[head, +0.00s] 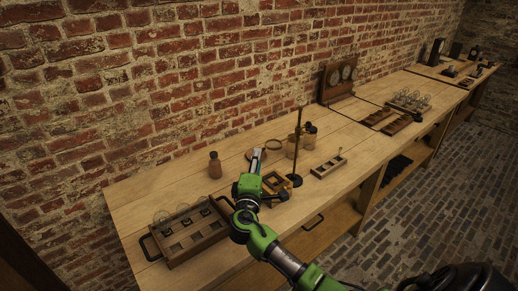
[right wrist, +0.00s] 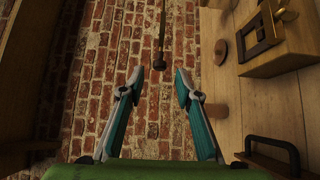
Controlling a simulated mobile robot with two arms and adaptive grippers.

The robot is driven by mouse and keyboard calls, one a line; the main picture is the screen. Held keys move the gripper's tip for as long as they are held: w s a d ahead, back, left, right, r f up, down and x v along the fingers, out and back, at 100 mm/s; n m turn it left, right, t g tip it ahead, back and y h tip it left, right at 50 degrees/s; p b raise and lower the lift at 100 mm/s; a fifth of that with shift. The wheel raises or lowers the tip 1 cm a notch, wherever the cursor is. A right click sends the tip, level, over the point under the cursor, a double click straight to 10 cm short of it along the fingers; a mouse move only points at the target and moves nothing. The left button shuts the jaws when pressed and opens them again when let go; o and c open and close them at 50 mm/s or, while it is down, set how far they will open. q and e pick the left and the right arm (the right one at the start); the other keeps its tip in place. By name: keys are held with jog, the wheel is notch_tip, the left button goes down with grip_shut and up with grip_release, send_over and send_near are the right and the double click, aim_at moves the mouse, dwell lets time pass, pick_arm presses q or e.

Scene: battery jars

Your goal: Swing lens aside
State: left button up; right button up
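A round lens (head: 273,145) in a dark ring stands out to the left from a tall dark post (head: 298,145) on a round base on the bench. My right gripper (head: 257,155) is just left of and below the lens in the head view. In the right wrist view its two fingers (right wrist: 158,84) are spread and empty. A thin dark rod with a ball end (right wrist: 153,74) shows between and beyond the fingertips; I cannot tell whether it is part of the lens stand. No contact is visible. My left gripper is not in view.
A small wooden box (head: 275,183) and a slotted tray (head: 328,166) are near.

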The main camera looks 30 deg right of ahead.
jog(key=shift+p+x, duration=0.4)
jog(key=shift+x, duration=2.5)
grip_shut()
